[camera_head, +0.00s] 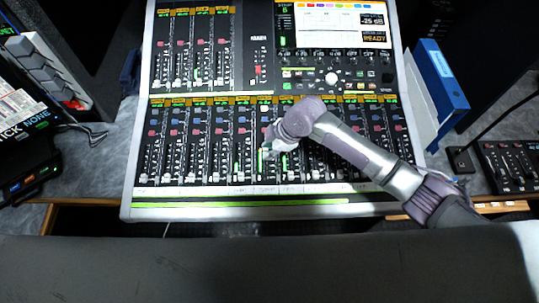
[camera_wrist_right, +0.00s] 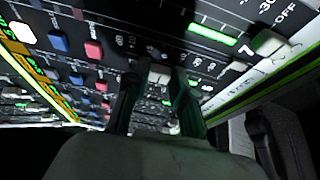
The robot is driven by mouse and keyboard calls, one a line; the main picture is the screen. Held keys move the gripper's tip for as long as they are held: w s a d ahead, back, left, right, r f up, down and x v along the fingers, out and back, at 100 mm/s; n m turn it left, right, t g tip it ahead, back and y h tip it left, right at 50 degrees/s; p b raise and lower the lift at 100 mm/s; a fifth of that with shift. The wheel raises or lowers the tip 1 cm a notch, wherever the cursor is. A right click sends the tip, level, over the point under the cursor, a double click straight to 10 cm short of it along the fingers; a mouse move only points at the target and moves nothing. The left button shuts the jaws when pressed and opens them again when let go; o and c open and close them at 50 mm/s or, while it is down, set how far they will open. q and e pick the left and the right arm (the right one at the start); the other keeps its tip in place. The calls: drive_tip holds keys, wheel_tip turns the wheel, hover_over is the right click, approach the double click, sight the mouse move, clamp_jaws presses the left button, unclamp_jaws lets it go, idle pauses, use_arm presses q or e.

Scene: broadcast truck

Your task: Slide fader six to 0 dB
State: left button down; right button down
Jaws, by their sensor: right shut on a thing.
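The mixing console (camera_head: 132,190) fills the middle of the head view, with a lower row of fader strips. Fader six (camera_head: 262,152) is at my right gripper (camera_head: 266,149), its cap mostly hidden by the fingers. In the right wrist view the two dark fingers of my right gripper (camera_wrist_right: 157,88) stand close on either side of a pale fader cap (camera_wrist_right: 159,74) and hold it. Beside it is a strip marked 7 with its own white cap (camera_wrist_right: 270,44). The console screen (camera_head: 330,25) seems to read -25 dB and READY. My left gripper is out of view.
A blue binder (camera_head: 441,78) stands right of the console. A small black panel (camera_head: 510,165) lies at the far right, and a black device (camera_head: 25,135) at the left.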

drive_tip(key=c, duration=1)
unclamp_jaws()
drive_tip(key=shift+o, duration=0.2)
drive_tip(key=shift+r, duration=0.1)
drive_tip(key=v, duration=1.2)
